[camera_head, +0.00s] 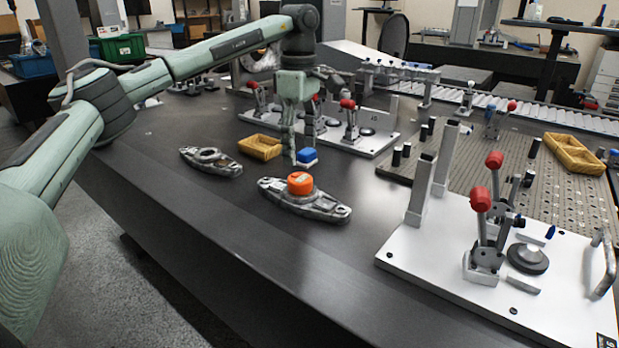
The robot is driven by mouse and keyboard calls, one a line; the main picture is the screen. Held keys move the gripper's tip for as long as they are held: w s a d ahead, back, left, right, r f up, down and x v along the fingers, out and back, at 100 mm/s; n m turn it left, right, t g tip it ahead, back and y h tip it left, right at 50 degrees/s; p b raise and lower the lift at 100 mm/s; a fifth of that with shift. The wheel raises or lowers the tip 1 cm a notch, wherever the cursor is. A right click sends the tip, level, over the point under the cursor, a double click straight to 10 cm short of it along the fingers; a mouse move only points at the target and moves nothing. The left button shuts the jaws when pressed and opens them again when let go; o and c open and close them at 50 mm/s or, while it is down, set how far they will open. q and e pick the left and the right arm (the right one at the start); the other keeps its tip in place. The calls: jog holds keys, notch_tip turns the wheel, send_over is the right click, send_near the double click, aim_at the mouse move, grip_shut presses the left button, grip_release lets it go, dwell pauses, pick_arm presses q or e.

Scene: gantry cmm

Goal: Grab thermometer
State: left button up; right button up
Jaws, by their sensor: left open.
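I cannot tell for certain which item is the thermometer. A small blue and white block (307,157) sits on the dark table. An orange round piece (300,183) with a dark top mark rests on a grey metal casting (328,209), nearer the front. My left gripper (296,150) points down from above, open, with its fingers beside and partly behind the blue and white block. Whether a finger touches the block cannot be told. My right gripper is not in view.
A yellow tray (260,147) and another metal casting (210,161) lie left of the gripper. White fixture plates with red-knobbed clamps (480,200) stand behind and at right. A perforated plate (570,190) holds a second yellow tray (573,155). The table's front left (200,215) is clear.

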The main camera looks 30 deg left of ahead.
aim_at(300, 178)
pick_arm(q)
notch_tip(300, 178, down, 7)
jog(key=shift+s, duration=0.15)
jog(key=shift+c, duration=0.6)
jog(key=c, duration=1.3)
jog(key=shift+o, duration=0.2)
jog(key=shift+r, duration=0.15)
